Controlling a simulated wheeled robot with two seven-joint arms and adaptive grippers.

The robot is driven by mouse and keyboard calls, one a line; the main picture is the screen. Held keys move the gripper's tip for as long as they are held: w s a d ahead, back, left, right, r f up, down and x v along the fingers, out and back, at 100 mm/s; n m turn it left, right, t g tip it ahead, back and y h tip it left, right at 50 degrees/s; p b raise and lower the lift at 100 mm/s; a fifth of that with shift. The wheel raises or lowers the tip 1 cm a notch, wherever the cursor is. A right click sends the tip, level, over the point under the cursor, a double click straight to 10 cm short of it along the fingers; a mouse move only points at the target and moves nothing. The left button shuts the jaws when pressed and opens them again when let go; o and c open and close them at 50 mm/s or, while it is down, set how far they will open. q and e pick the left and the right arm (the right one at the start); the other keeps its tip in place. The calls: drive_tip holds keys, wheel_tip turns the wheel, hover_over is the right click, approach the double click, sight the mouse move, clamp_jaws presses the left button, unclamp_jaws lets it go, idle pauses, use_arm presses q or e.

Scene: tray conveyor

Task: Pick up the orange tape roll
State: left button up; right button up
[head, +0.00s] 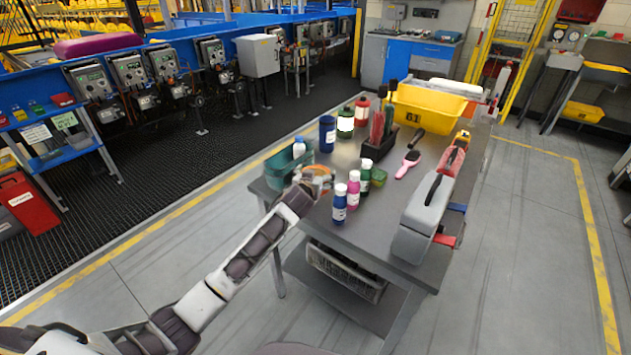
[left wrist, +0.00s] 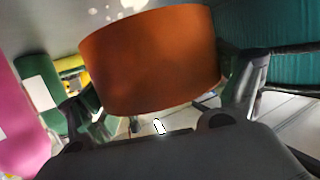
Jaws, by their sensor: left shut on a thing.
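The orange tape roll (left wrist: 155,60) fills the upper middle of the left wrist view. It sits between the two fingers of my left gripper (left wrist: 165,105), which is shut on it. In the head view my left arm reaches in from the lower left, and the left gripper (head: 304,186) is at the table's near left part. There the orange tape roll (head: 321,172) shows partly behind the gripper. Whether the roll touches the table is hard to tell. My right gripper is not in view.
A teal bin (head: 283,170) stands close left of the gripper. Blue (head: 339,204), pink (head: 353,190) and green (head: 365,176) bottles stand close to the right. A yellow bin (head: 428,107), a pink hairbrush (head: 408,164) and a grey device (head: 424,215) are farther along the grey table (head: 388,215).

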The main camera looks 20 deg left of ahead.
use_arm(q)
wheel_tip(320, 180, up, 7)
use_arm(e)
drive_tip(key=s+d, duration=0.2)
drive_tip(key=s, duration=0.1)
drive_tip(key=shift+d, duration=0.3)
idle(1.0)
use_arm(q)
drive_tip(key=shift+r, duration=0.1)
